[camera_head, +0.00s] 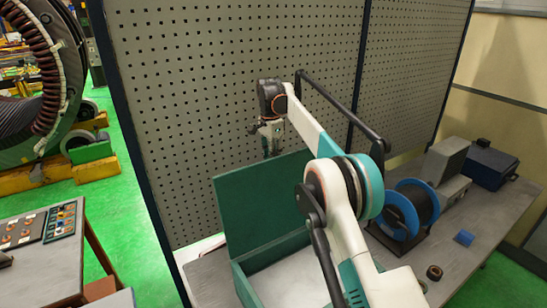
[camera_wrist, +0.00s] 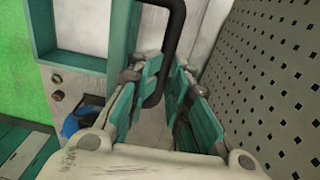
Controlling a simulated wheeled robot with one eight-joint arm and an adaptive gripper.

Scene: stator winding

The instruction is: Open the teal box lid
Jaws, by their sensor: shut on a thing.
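The teal box (camera_head: 246,287) stands on the bench in the head view, its pale inside showing. Its teal lid (camera_head: 262,200) is raised and stands about upright at the back of the box. My gripper (camera_head: 272,152) is at the lid's upper edge, on the far side, with its tips partly hidden. In the wrist view my gripper (camera_wrist: 166,78) has its teal fingers on either side of a dark bent handle (camera_wrist: 172,38) and is shut on it. The exact contact is hard to see. My arm hides the right part of the box.
A grey pegboard wall (camera_head: 190,100) stands close behind the lid and gripper. A side table (camera_head: 35,265) with parts is at left.

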